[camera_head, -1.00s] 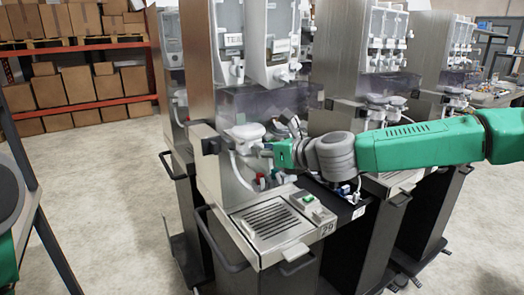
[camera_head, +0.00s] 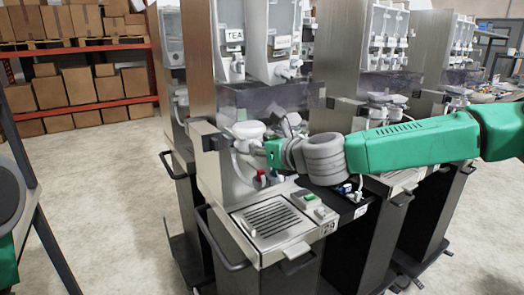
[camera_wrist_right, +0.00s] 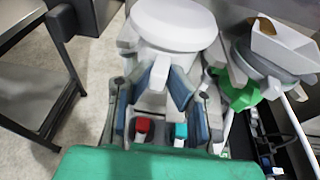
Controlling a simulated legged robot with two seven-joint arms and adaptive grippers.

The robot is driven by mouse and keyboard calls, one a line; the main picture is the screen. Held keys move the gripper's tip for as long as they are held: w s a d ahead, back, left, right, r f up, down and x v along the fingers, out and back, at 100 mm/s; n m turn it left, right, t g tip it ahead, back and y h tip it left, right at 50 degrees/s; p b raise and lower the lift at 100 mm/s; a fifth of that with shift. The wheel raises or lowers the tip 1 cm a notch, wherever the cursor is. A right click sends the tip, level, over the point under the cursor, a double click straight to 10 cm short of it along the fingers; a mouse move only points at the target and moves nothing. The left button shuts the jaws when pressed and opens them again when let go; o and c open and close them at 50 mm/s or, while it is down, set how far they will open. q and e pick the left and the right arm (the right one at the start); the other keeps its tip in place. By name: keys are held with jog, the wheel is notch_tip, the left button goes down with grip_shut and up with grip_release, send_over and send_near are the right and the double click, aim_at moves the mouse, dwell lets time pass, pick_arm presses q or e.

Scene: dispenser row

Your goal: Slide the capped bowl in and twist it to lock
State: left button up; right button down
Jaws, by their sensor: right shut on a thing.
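The white capped bowl (camera_head: 249,130) is at the front of the nearest dispenser, below the clear panel. In the right wrist view the bowl (camera_wrist_right: 172,26) shows a round white lid at the top, with a white tab towards me. My right gripper (camera_head: 262,146) is at the bowl's near right side. In the wrist view its blue-padded fingers (camera_wrist_right: 158,92) are shut on the bowl, around its near white part. Whether the bowl is fully seated against the dispenser is hidden. My left gripper is out of view.
A second bowl-like part (camera_wrist_right: 268,62) with a green piece sits close right in the wrist view. Red and teal valves (camera_wrist_right: 143,126) lie below the fingers. The drip tray (camera_head: 268,222) is below. More dispensers stand right; open floor (camera_head: 95,190) lies left.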

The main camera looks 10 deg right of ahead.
jog(key=shift+a, duration=0.1)
jog(key=shift+s+a+m+t+h+b, duration=0.1)
jog(key=shift+a+m+t+h+b, duration=0.1)
jog(key=shift+m+t+h+b, duration=0.35)
jog(key=shift+a+m+h, duration=0.15)
jog(key=shift+m+h, duration=0.3)
jog(key=shift+h, duration=0.1)
jog(key=shift+a, duration=0.1)
jog(key=shift+a+m+h+b, duration=0.35)
jog(key=shift+m+h+b, duration=0.15)
jog(key=shift+m+h, duration=0.5)
